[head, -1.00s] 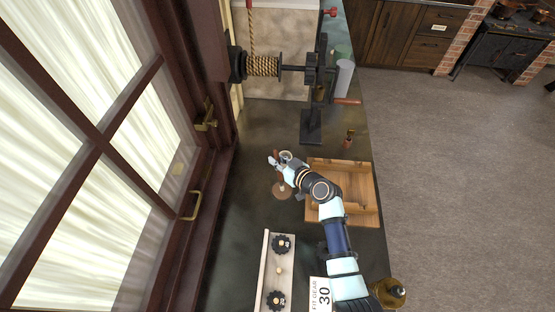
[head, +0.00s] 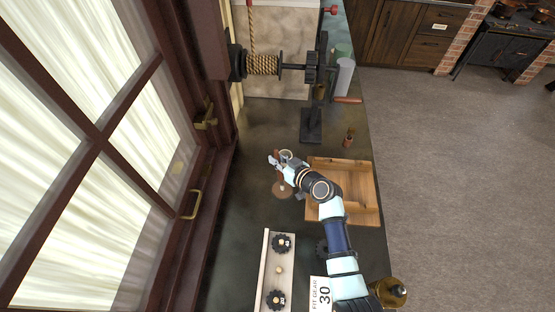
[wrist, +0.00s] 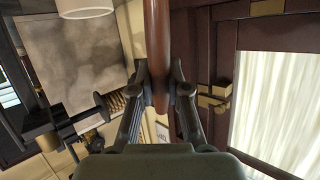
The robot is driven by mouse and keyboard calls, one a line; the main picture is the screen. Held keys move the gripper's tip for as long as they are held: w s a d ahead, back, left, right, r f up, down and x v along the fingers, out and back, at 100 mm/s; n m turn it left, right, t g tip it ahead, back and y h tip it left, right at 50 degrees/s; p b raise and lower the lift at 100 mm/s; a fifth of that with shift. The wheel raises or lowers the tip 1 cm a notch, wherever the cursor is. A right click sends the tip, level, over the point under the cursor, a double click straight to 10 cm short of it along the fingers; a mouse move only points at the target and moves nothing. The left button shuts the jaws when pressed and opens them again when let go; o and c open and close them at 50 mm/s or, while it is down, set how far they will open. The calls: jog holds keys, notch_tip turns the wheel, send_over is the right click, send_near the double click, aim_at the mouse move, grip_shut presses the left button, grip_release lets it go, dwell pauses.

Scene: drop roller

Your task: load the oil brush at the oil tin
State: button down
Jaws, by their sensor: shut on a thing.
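My gripper (head: 276,162) is shut on a brown wooden handle, seen as a long upright bar between the fingers in the wrist view (wrist: 157,60). I take it to be the oil brush; its bristle end is not visible. In the head view the gripper is over the dark bench, beside a small round pale-rimmed cup, probably the oil tin (head: 287,155). A pale cylinder, perhaps the same tin, shows at the top of the wrist view (wrist: 85,8). I cannot tell whether the brush touches it.
A brown disc (head: 282,190) lies just below my gripper. An open wooden tray (head: 373,190) is to the right, and a rack with dark gears (head: 266,265) is nearer. A rope winch (head: 263,65) stands at the back. A small brown holder (head: 348,141) is near the right edge.

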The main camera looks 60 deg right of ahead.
jog(key=shift+f+b, duration=0.45)
jog(key=shift+b, duration=0.15)
dwell(1.6)
notch_tip(320, 180, up, 7)
jog(key=p, duration=0.5)
jog(key=shift+r, duration=0.15)
jog(key=shift+a, duration=0.1)
